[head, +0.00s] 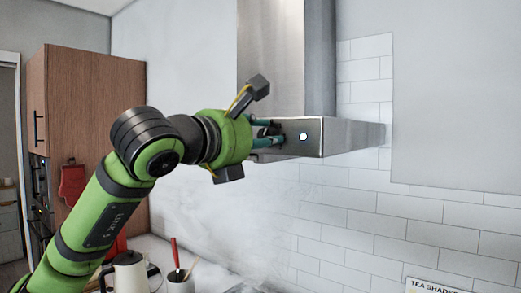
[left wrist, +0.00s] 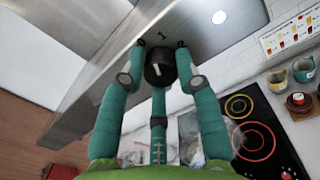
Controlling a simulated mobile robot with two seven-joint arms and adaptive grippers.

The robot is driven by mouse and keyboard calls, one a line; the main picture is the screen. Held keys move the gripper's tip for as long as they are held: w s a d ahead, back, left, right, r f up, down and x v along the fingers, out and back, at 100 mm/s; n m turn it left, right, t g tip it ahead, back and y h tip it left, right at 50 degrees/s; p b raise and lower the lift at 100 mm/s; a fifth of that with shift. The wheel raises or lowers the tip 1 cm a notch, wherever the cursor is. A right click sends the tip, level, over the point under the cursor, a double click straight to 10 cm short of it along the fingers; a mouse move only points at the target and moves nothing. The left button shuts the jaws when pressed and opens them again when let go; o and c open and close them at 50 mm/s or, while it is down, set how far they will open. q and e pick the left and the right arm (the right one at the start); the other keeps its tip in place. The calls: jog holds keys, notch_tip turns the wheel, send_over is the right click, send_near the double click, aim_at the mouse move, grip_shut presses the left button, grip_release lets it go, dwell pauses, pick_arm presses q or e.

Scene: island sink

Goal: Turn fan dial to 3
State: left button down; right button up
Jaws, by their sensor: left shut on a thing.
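The fan dial (left wrist: 158,68) is a round black knob with a white pointer mark, on the underside of the steel range hood (head: 303,122) as the left wrist view shows it. A small dark marking sits on the steel just past the dial, too small to read surely. My left gripper (head: 278,135) is at the hood's front left part, and its teal fingers (left wrist: 162,45) close around the dial from both sides, with a third finger below. In the head view the dial is hidden by the fingers. My right gripper is not in view.
A lit white lamp (head: 303,137) is on the hood. A wooden cabinet (head: 92,95) stands at left. Pale haze hangs before the tiled wall.

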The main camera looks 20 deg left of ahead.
pick_arm(q)
jog(key=m, duration=0.1)
jog(key=m+b, duration=0.1)
jog(key=m, duration=0.1)
jog(key=m+b, duration=0.1)
jog(key=shift+s+r+m, duration=0.15)
jog(key=shift+r+m, duration=0.1)
jog(key=shift+m, duration=0.15)
jog(key=m+b, duration=0.1)
jog(key=m, duration=0.4)
jog(key=shift+m, duration=0.3)
jog(key=m, duration=0.2)
jog(key=shift+f+m+h, duration=0.1)
jog(key=shift+m+h, duration=0.3)
jog(key=m, duration=0.4)
jog(key=shift+f, duration=0.1)
jog(key=m, duration=0.4)
jog(key=shift+d+f+m, duration=0.1)
jog(key=shift+f+m, duration=0.2)
jog(key=shift+m, duration=0.1)
jog(key=shift+g, duration=0.3)
jog(key=shift+w+f, duration=0.2)
